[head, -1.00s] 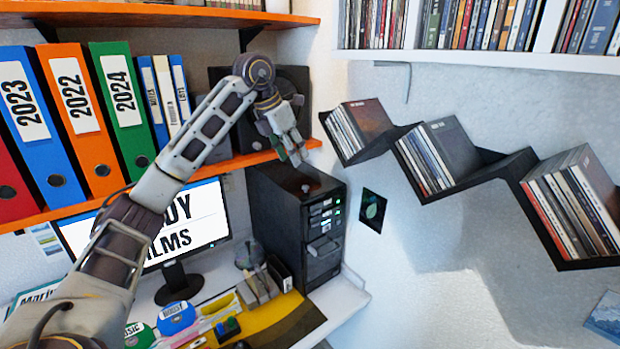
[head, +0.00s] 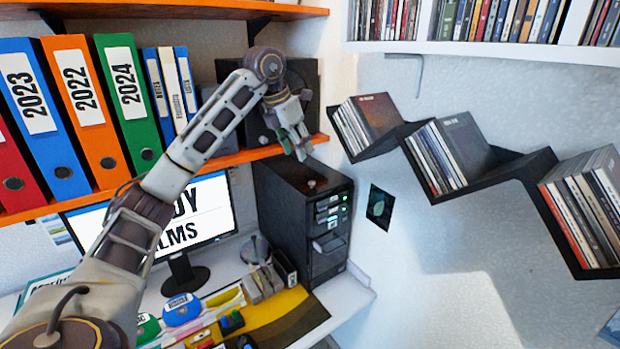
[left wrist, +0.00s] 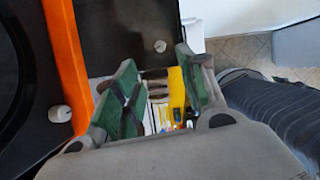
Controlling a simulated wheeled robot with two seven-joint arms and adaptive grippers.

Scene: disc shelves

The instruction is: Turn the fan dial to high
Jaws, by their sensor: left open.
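A small light knob (head: 312,183), which looks like a dial, sits on top of the black computer tower (head: 290,220). It also shows in the left wrist view (left wrist: 160,46); its setting cannot be read. My left gripper (head: 301,150) is above the tower, pointing down, a little above the knob and apart from it. In the left wrist view its green-padded fingers (left wrist: 158,80) are spread with nothing between them. A second pale knob (left wrist: 59,114) shows on the black speaker-like box (left wrist: 18,70) at the left of that view. My right gripper is not in view.
The orange shelf edge (head: 240,156) runs just behind my left gripper. Binders (head: 80,90) fill its left part. A monitor (head: 205,215) stands left of the tower. Black zigzag shelves (head: 410,135) with discs hang on the right wall. Free air lies right of the tower.

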